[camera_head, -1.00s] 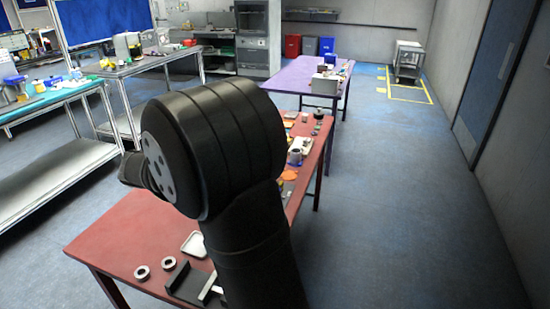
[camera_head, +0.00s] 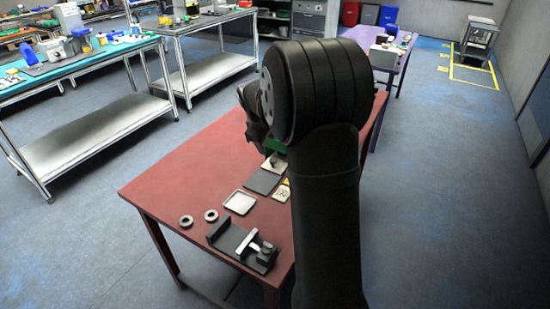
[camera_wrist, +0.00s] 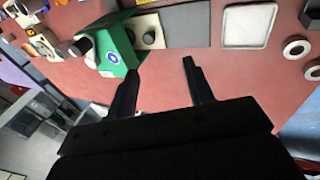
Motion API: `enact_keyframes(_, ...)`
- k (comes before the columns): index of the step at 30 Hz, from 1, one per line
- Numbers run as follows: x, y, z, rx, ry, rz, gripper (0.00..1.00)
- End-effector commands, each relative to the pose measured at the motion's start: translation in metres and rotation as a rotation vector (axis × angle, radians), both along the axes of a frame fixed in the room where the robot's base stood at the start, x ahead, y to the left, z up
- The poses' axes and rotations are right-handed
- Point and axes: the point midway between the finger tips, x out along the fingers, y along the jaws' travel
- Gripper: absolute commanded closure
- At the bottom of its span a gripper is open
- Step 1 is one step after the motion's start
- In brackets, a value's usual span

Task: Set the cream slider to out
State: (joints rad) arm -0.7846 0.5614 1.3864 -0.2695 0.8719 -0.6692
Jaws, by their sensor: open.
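A black fixture (camera_head: 228,240) with a pale bar-shaped part (camera_head: 247,242) lies at the near end of the red table in the head view. This pale part may be the cream slider, but its setting is too small to read. In the head view my arm hides part of the table.
A cream plate with a dark knob (camera_wrist: 150,38) sits by the green box. A dark grey mat (camera_wrist: 187,25), a white-rimmed tray (camera_wrist: 248,40) and two grey rings (camera_head: 186,221) (camera_head: 211,215) lie along the red table (camera_head: 160,180). The left part of the table is clear.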

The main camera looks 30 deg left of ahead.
Motion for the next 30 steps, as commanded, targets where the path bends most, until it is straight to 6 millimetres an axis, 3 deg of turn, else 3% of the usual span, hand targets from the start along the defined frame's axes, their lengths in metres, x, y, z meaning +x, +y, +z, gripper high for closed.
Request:
enact_keyframes(3, 0.027, -0.009, 0.0, 0.199, 0.103, -0.323, 0.52)
enact_keyframes(9, 0.051, -0.014, 0.004, 0.4, 0.22, -0.654, 0.52)
enact_keyframes(13, 0.057, -0.014, 0.003, 0.439, 0.245, -0.719, 0.52)
enact_keyframes(17, 0.06, -0.011, -0.011, 0.438, 0.248, -0.722, 0.52)
enact_keyframes(30, 0.084, 0.014, -0.094, 0.435, 0.246, -0.718, 0.52)
